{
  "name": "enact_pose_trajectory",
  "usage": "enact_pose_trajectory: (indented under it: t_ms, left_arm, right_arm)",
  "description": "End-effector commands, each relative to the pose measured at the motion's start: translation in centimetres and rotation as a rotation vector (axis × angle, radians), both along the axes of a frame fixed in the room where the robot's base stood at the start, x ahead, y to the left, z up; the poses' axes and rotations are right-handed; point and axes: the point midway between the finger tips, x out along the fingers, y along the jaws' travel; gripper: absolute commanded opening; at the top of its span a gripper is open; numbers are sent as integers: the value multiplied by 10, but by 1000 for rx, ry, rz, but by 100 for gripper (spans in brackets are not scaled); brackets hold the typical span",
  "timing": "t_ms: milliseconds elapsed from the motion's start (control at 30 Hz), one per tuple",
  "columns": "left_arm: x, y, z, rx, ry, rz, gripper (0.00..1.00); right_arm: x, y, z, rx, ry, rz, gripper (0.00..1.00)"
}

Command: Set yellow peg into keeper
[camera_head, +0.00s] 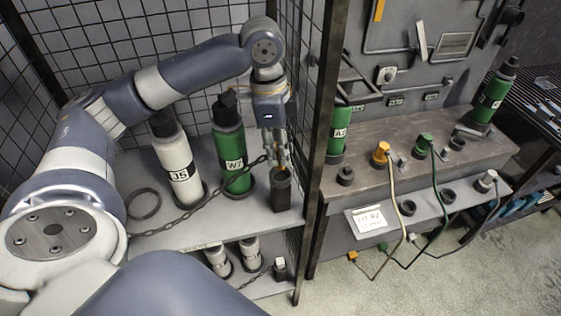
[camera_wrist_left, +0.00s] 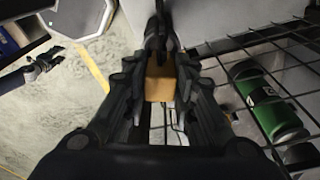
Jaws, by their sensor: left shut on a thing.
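My left gripper (camera_head: 280,166) points down over the shelf, right of the green W7 bottle. It is shut on the yellow peg, whose yellow-orange face shows between the fingers in the left wrist view (camera_wrist_left: 160,82). In the head view only a small orange sliver of the peg shows, low between the fingertips. The dark upright block that looks like the keeper (camera_head: 281,192) stands directly below the fingertips on the shelf. Whether the peg is inside its top or just above it, I cannot tell. My right gripper is not in view.
The green W7 bottle (camera_head: 232,146) and white J5 bottle (camera_head: 177,160) stand left of the keeper. A chain (camera_head: 190,215) crosses the shelf (camera_head: 225,222). Wire mesh and a dark frame post (camera_head: 317,150) stand close on the right. A bench (camera_head: 375,170) lies beyond.

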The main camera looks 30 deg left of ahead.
Motion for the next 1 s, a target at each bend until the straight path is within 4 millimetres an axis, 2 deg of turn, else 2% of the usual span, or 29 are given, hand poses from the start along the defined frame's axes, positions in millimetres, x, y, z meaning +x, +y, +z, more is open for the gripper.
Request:
enact_pose_trajectory:
  t_ms: [333,833,867,900,933,1000]
  left_arm:
    - [0,0,-40,0,-1,2,0]
    - [0,0,-48,0,0,1,0]
    - [0,0,-49,0,-1,1,27]
    - [0,0,-49,0,-1,1,36]
    - [0,0,-49,0,-1,1,43]
    - [0,0,-49,0,-1,1,45]
  right_arm:
    - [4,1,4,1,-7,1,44]
    - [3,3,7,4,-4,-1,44]
    - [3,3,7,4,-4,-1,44]
    - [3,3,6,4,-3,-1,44]
    - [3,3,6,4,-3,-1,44]
    - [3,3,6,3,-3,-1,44]
